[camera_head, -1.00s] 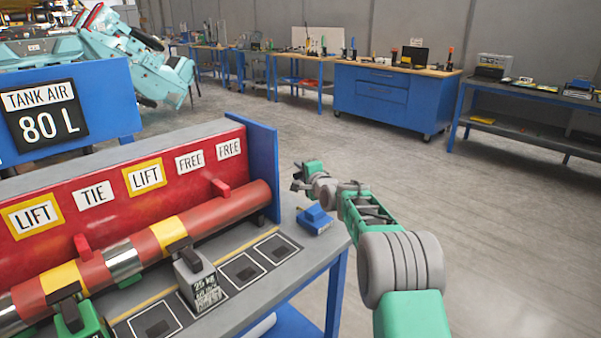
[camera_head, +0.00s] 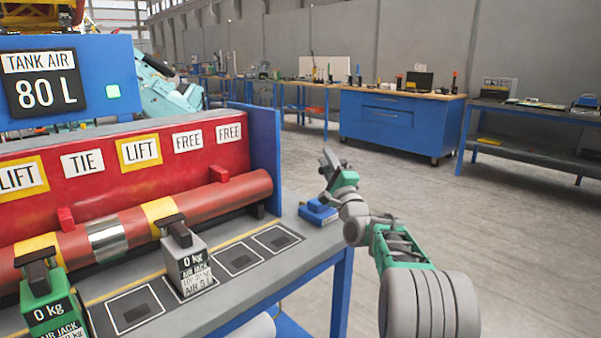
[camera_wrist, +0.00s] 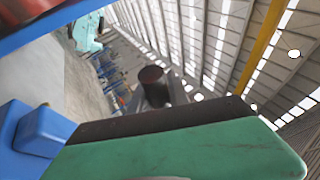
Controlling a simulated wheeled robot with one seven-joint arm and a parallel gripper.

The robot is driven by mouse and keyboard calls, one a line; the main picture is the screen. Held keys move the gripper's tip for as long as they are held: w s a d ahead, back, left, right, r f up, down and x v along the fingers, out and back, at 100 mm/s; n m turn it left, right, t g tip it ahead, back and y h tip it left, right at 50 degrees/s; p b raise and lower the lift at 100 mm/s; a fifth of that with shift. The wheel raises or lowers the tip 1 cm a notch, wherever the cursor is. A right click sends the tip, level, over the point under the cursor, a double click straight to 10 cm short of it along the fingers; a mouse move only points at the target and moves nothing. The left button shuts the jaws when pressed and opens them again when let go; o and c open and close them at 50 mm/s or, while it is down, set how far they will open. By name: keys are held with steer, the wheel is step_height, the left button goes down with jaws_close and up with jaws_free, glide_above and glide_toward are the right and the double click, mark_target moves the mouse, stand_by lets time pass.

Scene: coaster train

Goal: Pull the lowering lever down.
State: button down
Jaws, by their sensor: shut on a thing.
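My gripper (camera_head: 330,172) is at the right end of the bench, just above a small blue block (camera_head: 318,212). In the wrist view a green finger with a dark pad (camera_wrist: 180,145) fills the lower part. Beyond it stands a grey post with a dark round end (camera_wrist: 152,76), probably the lowering lever. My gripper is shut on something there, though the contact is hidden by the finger. The blue block also shows at the left of the wrist view (camera_wrist: 42,130).
A "TANK AIR 80 L" panel (camera_head: 110,65) with a lit green light stands behind. Open floor lies right.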

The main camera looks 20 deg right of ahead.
steer(key=shift+s+d+f+b, duration=0.2)
steer(key=shift+s+d+b, duration=0.15)
steer(key=shift+s, duration=0.35)
steer(key=shift+d+r, duration=0.1)
steer(key=shift+r, duration=0.05)
steer(key=c, duration=1.3)
jaws_free()
steer(key=shift+o, duration=0.2)
steer(key=v, duration=0.8)
